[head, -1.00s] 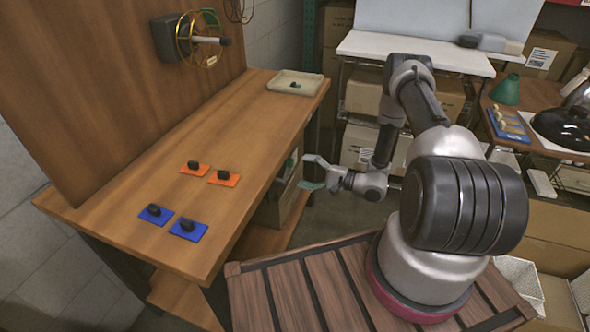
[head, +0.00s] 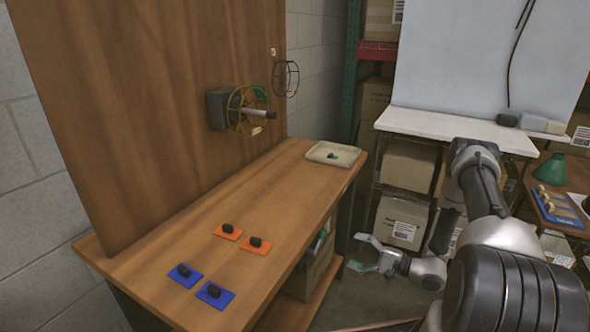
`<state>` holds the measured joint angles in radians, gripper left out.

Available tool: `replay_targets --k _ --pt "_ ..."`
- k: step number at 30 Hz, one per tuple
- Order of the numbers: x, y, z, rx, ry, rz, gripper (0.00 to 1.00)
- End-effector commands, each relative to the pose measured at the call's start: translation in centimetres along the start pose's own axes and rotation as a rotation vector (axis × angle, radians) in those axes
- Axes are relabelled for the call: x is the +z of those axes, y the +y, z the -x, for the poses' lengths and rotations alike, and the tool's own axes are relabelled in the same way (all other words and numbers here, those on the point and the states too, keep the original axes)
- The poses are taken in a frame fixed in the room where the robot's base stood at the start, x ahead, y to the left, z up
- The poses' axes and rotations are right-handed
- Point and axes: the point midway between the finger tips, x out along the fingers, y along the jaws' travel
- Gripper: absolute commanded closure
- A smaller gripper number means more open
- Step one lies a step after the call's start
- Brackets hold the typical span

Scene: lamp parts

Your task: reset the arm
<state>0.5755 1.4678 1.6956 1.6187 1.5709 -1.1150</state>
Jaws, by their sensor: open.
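My arm rises from the lower right of the head view, bends at the elbow and comes down to my gripper (head: 372,256). My gripper is open and empty. It hangs in the clear space to the right of the wooden workbench (head: 150,262), apart from the bench and everything on it. Its fingers point left, toward the bench's side.
On the bench lie two orange plates (head: 228,232) and two blue plates (head: 185,276) with black knobs, and a tray (head: 333,154) with a small green part. A reel (head: 243,110) is mounted on the back panel. Boxes on shelves and a green lampshade (head: 552,168) stand at right.

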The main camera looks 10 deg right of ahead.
Motion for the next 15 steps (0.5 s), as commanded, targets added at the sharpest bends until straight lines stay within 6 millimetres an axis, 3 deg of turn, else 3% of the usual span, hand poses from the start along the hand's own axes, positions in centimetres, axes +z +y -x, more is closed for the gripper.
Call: replay_targets --k 3,8,12,15 --pt "0.6 1.5 0.4 0.061 -0.018 -0.127 0.23" --pt "6.0 5.4 2.5 0.242 -0.12 -0.368 0.23" --pt "10.5 4.2 5.5 0.457 -0.211 -0.471 0.23" --pt "12.7 2.5 7.2 0.59 -0.249 -0.482 0.23"
